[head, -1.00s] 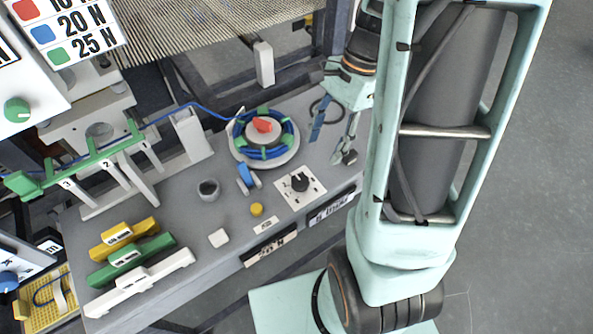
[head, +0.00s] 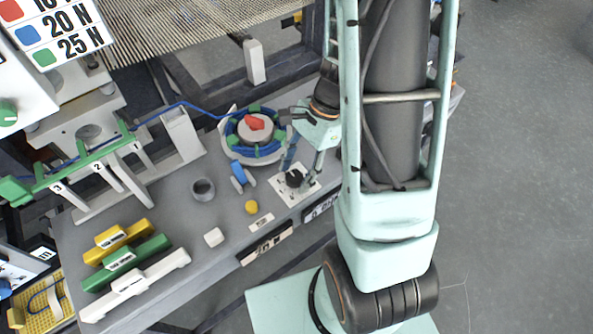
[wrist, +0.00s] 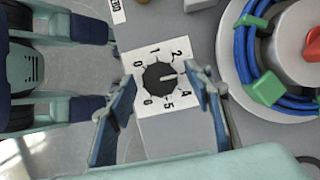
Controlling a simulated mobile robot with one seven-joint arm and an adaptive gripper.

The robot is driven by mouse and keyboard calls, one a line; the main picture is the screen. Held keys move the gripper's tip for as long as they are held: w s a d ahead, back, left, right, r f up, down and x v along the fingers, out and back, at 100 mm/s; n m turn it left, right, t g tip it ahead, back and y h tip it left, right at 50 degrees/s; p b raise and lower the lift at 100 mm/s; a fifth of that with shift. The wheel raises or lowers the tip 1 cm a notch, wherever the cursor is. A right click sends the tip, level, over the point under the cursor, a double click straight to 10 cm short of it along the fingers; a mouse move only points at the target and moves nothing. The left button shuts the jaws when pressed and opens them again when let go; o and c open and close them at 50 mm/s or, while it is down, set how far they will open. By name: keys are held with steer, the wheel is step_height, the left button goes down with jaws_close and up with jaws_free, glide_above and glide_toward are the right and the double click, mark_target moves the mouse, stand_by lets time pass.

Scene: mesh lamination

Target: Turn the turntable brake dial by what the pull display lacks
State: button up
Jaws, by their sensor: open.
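The brake dial (head: 294,178) is a black knob on a white numbered plate at the bench's front right. In the wrist view the dial (wrist: 160,78) has a light mark pointing right, toward the side between 2 and 4. My gripper (head: 304,166) is open above the dial; in the wrist view its fingers (wrist: 166,86) stand on either side of the knob, with no clear contact. The right finger hides part of the scale. The turntable (head: 228,152) holds a blue coil with green clips and a red knob. A framed label (head: 266,244) on the bench front ends in N; its digits are hard to read.
A colour key card (head: 52,30) lists N values at top left. Yellow, green and white bars (head: 130,285) lie at the front left.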

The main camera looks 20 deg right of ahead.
steer(key=c, duration=1.2)
steer(key=shift+o, duration=0.2)
steer(key=shift+n, duration=0.3)
steer(key=n+g, duration=0.1)
steer(key=n, duration=0.2)
steer(key=shift+w+n+h, duration=0.1)
steer(key=shift+n+h, duration=0.3)
steer(key=n, duration=0.2)
steer(key=n+g+h, duration=0.1)
steer(key=n, duration=0.1)
steer(key=shift+w+a+n+g+p, duration=0.1)
steer(key=shift+a+n+g+p, duration=0.05)
steer(key=shift+n+g+p, duration=0.15)
steer(key=n+h, duration=0.2)
steer(key=n, duration=0.2)
steer(key=shift+a, duration=0.1)
steer(key=n, duration=0.2)
steer(key=n+h, duration=0.1)
steer(key=n, duration=0.1)
steer(key=shift+a+n+h, duration=0.1)
steer(key=shift+n+h, duration=0.2)
